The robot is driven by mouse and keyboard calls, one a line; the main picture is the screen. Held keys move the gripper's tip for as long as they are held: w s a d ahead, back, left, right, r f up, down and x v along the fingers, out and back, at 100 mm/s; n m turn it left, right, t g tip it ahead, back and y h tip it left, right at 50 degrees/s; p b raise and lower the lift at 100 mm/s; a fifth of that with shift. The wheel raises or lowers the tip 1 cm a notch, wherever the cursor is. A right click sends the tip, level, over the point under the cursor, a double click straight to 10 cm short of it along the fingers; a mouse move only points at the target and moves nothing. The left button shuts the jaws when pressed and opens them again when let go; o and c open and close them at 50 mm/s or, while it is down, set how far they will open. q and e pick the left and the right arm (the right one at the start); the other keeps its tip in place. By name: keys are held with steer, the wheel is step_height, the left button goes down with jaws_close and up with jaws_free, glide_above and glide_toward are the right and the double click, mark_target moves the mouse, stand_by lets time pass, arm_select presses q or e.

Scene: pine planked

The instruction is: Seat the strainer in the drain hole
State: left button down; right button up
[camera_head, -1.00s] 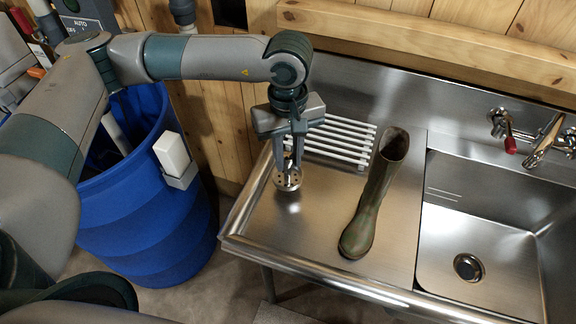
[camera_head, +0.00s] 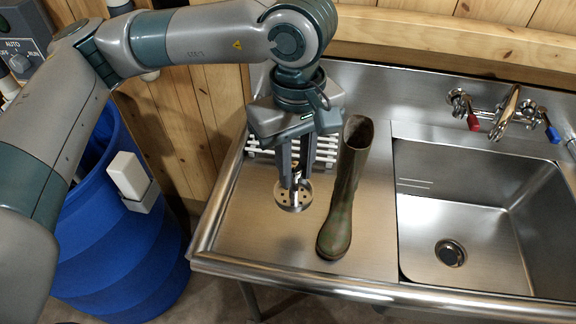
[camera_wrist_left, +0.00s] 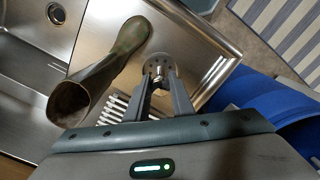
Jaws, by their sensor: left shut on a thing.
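The metal strainer (camera_head: 291,196) is a round perforated disc with a short post. My left gripper (camera_head: 296,180) is shut on its post and holds it over the drainboard, left of the boot. The strainer also shows between the fingertips in the left wrist view (camera_wrist_left: 158,68). Whether it touches the drainboard cannot be told. The drain hole (camera_head: 450,253) is a dark round opening with a bright ring in the floor of the sink basin at the right. It shows at the top left in the left wrist view (camera_wrist_left: 56,13). My right gripper is not in view.
A green-brown boot (camera_head: 345,190) stands on the drainboard (camera_head: 375,215) between the strainer and the basin. A white rack (camera_head: 326,150) lies behind the gripper. Taps (camera_head: 505,112) stand at the back of the sink. A blue barrel (camera_head: 115,245) stands left.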

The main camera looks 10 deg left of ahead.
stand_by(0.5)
arm_select(q)
steer(key=shift+w+a+f, duration=0.1)
steer(key=shift+w+a, duration=0.2)
steer(key=shift+a, duration=0.05)
steer(key=w+a+f+m, duration=0.2)
steer(key=w+a+m, duration=0.1)
steer(key=a, duration=0.4)
steer(key=w+a+f+m, duration=0.3)
steer(key=a+m, duration=0.1)
steer(key=a, duration=0.4)
steer(key=shift+w+m, duration=0.2)
steer(key=shift+m, duration=0.1)
steer(key=shift+a, duration=0.2)
